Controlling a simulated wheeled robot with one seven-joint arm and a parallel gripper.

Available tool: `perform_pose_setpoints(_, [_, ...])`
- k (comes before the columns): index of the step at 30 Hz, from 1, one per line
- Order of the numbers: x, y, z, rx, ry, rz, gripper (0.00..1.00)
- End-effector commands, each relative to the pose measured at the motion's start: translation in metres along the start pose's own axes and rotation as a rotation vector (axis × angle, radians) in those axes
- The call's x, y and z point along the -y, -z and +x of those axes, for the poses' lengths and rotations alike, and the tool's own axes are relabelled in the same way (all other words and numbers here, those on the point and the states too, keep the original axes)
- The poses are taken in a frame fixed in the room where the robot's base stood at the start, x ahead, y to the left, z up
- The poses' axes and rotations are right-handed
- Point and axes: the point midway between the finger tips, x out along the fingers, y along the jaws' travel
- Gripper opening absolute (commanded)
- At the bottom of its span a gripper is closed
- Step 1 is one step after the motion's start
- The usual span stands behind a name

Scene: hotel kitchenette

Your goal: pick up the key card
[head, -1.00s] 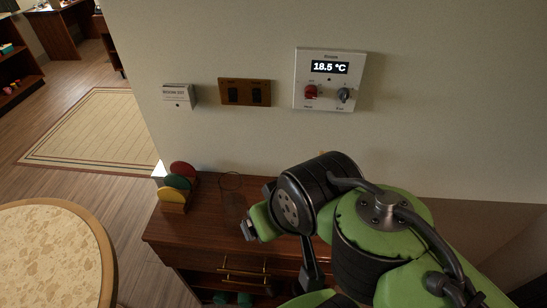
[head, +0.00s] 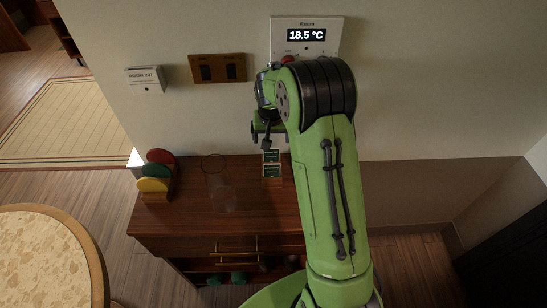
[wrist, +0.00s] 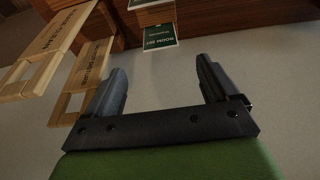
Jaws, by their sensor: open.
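A green key card with white print (wrist: 162,36) shows upside down in the wrist view, just past my fingertips and roughly midway between them. In the head view two green cards, one above the other (head: 271,157), stand near the back of the dark wooden cabinet. I cannot tell which one is in the wrist view. My gripper (wrist: 160,75) is open and empty, with nothing between its fingers. In the head view my gripper is partly hidden by my arm, near the wall just above the cards.
A clear glass (head: 217,185) stands left of the cards on the cabinet top (head: 180,218). A rack with coloured discs (head: 156,170) stands farther left. The thermostat (head: 306,35) and switch plate (head: 218,68) are on the wall. Wooden hang tags (wrist: 62,38) show left in the wrist view.

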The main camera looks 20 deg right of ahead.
Motion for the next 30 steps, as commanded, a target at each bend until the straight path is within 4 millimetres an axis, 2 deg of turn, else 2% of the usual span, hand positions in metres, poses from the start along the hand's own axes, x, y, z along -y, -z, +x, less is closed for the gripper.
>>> perform_pose_setpoints(1, [0.0, -0.001, 0.015, 0.004, -0.001, 0.0, 0.87])
perform_pose_setpoints(3, [0.0, -0.001, 0.031, 0.002, 0.0, 0.0, 0.87])
perform_pose_setpoints(10, [0.0, -0.002, 0.06, 0.002, 0.0, -0.001, 0.87])
perform_pose_setpoints(15, [0.001, -0.005, 0.093, 0.002, 0.0, -0.001, 0.87])
perform_pose_setpoints(18, [0.001, -0.004, 0.101, 0.0, 0.0, -0.001, 0.87])
perform_pose_setpoints(24, [0.001, -0.004, 0.101, -0.001, 0.001, -0.001, 0.87])
perform_pose_setpoints(30, [0.001, -0.004, 0.101, -0.001, 0.0, -0.001, 0.57])
